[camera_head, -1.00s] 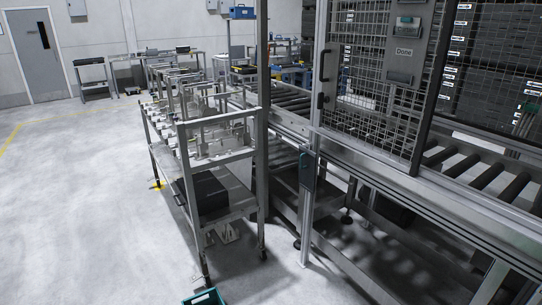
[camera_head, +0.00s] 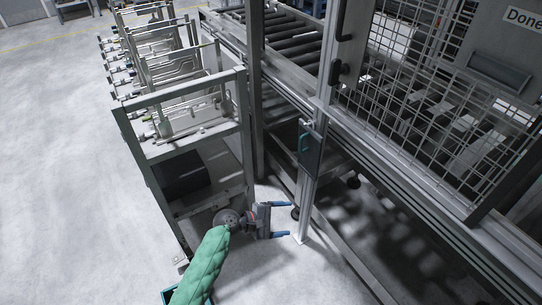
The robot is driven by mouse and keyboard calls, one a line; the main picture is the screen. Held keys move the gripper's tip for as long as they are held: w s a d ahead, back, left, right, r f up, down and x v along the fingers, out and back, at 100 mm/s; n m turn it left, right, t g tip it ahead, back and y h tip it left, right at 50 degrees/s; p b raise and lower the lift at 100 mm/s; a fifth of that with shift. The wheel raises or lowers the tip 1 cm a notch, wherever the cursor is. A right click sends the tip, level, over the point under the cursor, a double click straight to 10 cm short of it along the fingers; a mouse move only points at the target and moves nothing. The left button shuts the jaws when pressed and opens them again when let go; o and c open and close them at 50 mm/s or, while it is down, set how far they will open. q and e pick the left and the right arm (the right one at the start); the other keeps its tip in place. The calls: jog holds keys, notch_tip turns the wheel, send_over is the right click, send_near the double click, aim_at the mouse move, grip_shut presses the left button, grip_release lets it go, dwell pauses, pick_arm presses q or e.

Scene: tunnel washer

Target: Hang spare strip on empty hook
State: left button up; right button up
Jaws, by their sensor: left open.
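My left gripper (camera_head: 284,219) is at the end of my green-sleeved arm, low in the picture. Its two blue-tipped fingers are spread apart and point right, with nothing between them. They are left of the foot of an upright post (camera_head: 308,200). A dark box with a teal part (camera_head: 311,147) is fixed on this post, above and right of the gripper. I cannot make out a spare strip or an empty hook for certain. My right gripper is not in view.
A metal rack cart (camera_head: 190,155) with frames and rods on top stands left of the gripper. A roller conveyor (camera_head: 290,40) and a mesh door (camera_head: 440,110) with a "Done" sign (camera_head: 525,18) are at right. Open floor lies left.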

pick_arm(q)
jog(key=w+a+r+n+t+h+p, duration=0.1)
jog(key=w+r+n, duration=0.1)
jog(key=w+n, duration=0.15)
jog(key=w+a+r+n+t, duration=0.1)
jog(key=w+r+n, duration=0.15)
jog(key=w, duration=0.25)
jog(key=n+t+p, duration=0.1)
jog(key=n+t, duration=0.2)
jog(key=n, duration=0.4)
send_near(304, 151)
jog(key=s+a+r, duration=0.2)
jog(key=a, duration=0.2)
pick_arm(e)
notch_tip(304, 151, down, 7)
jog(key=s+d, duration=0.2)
pick_arm(q)
jog(key=b+x, duration=0.1)
jog(key=x, duration=0.9)
jog(key=shift+w+d+r+t+h, duration=0.15)
jog(key=shift+d+r+t+h, duration=0.2)
jog(key=shift+r, duration=0.3)
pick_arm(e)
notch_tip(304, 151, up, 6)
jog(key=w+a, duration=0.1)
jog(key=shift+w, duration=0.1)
pick_arm(q)
grip_shut()
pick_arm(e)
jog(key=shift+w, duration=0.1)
